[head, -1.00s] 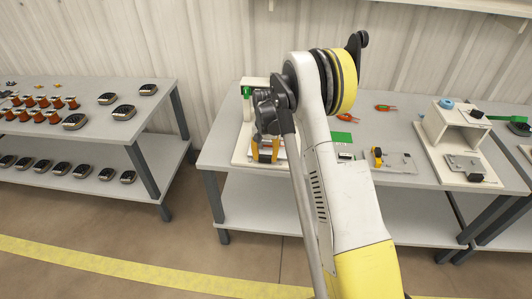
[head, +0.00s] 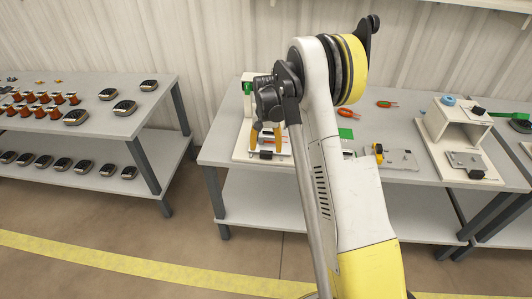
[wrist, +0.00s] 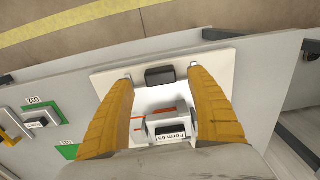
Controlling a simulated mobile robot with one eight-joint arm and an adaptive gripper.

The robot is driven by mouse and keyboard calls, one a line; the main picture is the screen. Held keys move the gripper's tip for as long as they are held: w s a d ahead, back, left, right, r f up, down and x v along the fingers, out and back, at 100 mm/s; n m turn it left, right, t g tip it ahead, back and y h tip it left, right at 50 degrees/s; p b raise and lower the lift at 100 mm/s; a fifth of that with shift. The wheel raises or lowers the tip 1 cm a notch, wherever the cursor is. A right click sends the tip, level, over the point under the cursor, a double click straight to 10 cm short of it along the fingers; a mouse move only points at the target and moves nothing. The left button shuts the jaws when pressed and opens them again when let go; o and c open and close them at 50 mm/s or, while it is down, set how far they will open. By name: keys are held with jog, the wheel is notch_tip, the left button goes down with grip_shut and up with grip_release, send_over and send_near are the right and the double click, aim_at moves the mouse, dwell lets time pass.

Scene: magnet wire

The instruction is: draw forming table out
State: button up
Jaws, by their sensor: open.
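The forming press stands at the left end of the middle bench, with a white base plate (wrist: 110,83), an upright frame (head: 247,88) and a green part on top. A block labelled "Form 65" (wrist: 170,135), with red-orange edges, shows in the wrist view. A black handle-like block (wrist: 160,75) is at the front of the press; it also shows in the head view (head: 266,155). My gripper (wrist: 160,73) is open, its yellow fingers on either side of the black block, with gaps visible. In the head view my gripper (head: 267,146) hides part of the press.
A green mat (head: 345,133), red-handled pliers (head: 385,104) and a clear plate fixture (head: 400,159) lie to the right on the bench. A white box fixture (head: 453,125) stands farther right. The left bench (head: 95,115) holds spools and dark parts. The floor in front is clear.

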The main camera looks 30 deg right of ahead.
notch_tip(320, 180, up, 9)
jog(key=shift+f, duration=0.2)
dwell(0.3)
jog(key=s+a+r+n+t, duration=0.3)
jog(key=s+a+r, duration=0.6)
jog(key=s+r, duration=0.5)
jog(key=s+a+n+t, duration=0.2)
jog(key=s+a, duration=0.1)
jog(key=s, duration=0.5)
jog(key=s+a+n+t, duration=0.1)
jog(key=s+a+t, duration=0.1)
jog(key=s, duration=0.6)
jog(key=shift+a+n, duration=0.4)
jog(key=shift+a, duration=0.35)
